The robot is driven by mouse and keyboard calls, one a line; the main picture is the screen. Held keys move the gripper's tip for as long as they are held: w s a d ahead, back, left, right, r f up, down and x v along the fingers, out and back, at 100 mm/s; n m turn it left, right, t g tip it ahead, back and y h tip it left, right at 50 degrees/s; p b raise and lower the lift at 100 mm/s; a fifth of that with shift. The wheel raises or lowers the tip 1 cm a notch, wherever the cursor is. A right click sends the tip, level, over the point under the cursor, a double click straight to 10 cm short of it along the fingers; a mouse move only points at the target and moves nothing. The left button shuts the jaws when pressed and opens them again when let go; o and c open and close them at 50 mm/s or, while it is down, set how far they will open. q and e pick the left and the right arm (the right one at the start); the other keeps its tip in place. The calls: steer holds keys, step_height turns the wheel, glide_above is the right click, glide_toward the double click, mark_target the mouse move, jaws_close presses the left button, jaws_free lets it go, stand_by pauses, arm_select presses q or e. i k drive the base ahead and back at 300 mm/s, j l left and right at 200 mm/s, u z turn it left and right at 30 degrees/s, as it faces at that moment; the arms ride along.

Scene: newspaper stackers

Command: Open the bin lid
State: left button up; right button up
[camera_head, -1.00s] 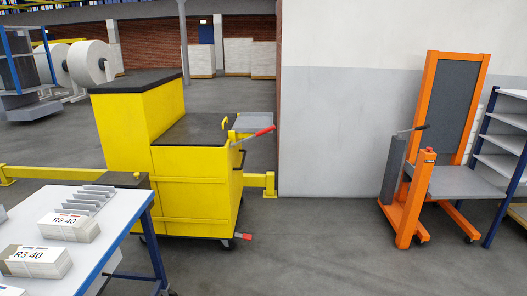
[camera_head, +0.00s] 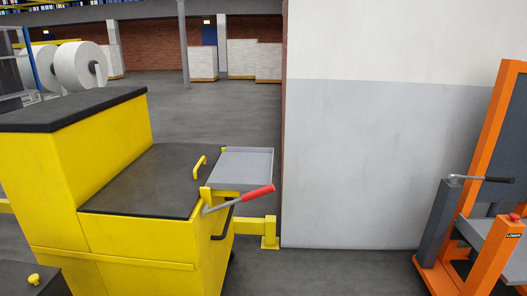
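The yellow bin (camera_head: 150,235) stands at the left and middle of the head view. Its flat black lid (camera_head: 150,178) lies closed on top. A small yellow handle (camera_head: 199,167) sticks up near the lid's right edge. A lever with a red grip (camera_head: 258,191) and a grey tray (camera_head: 240,168) sit at the bin's right side. Neither of my grippers is in view.
A raised yellow block with a black top (camera_head: 75,110) adjoins the bin on the left. A pale wall (camera_head: 385,160) stands behind to the right. An orange lift (camera_head: 490,190) is at the right edge. Grey floor (camera_head: 320,270) is clear between bin and lift.

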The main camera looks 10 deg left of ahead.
mark_target(165, 182)
steer(key=i+l+z, duration=0.1)
steer(key=i+z, duration=0.2)
steer(key=i, duration=0.25)
steer(key=i+j+z, duration=0.1)
steer(key=i+z, duration=0.15)
steer(key=i, duration=0.3)
steer(key=i+l+u, duration=0.15)
steer(key=i+u, duration=0.25)
steer(key=i+l+u, duration=0.35)
steer(key=i+j, duration=0.1)
